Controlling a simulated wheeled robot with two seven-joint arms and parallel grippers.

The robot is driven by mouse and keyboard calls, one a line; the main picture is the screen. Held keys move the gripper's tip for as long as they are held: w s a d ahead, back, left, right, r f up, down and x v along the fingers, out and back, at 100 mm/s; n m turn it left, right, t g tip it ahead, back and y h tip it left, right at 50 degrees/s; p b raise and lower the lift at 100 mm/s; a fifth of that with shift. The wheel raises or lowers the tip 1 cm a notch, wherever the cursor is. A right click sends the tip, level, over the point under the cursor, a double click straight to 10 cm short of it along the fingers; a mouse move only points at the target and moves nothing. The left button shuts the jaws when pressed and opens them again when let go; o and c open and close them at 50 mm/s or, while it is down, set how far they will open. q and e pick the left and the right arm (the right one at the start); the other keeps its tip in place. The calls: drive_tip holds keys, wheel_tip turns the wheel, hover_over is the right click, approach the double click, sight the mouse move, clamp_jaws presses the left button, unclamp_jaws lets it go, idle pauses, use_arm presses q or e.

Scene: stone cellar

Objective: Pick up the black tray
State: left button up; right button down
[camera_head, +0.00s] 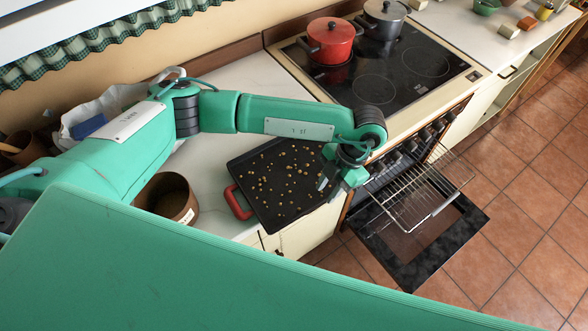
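The black tray (277,208) lies flat on the white counter, its front edge near the counter's edge. Small yellowish-brown bits are scattered on it. A red handle (238,202) shows on its left side. My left gripper (328,187) is at the tray's right side, pointing down. It covers that edge, so a handle there is hidden. Its fingertips look small and dark, and I cannot tell whether they are open, shut or touching the tray. My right gripper is out of view.
The oven door (462,240) hangs open at right with a wire rack (418,192) pulled out. A red pot (331,42) and a grey pot (382,18) stand on the stove (425,62). A brown pot (168,198) stands left of the tray.

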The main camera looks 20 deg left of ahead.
sight(320, 202)
use_arm(q)
drive_tip(key=p+x, duration=0.2)
drive_tip(key=x, duration=0.2)
drive_tip(key=shift+w+p, duration=0.1)
drive_tip(key=shift+p, duration=0.25)
drive_tip(key=shift+f, duration=0.4)
clamp_jaws()
idle(0.8)
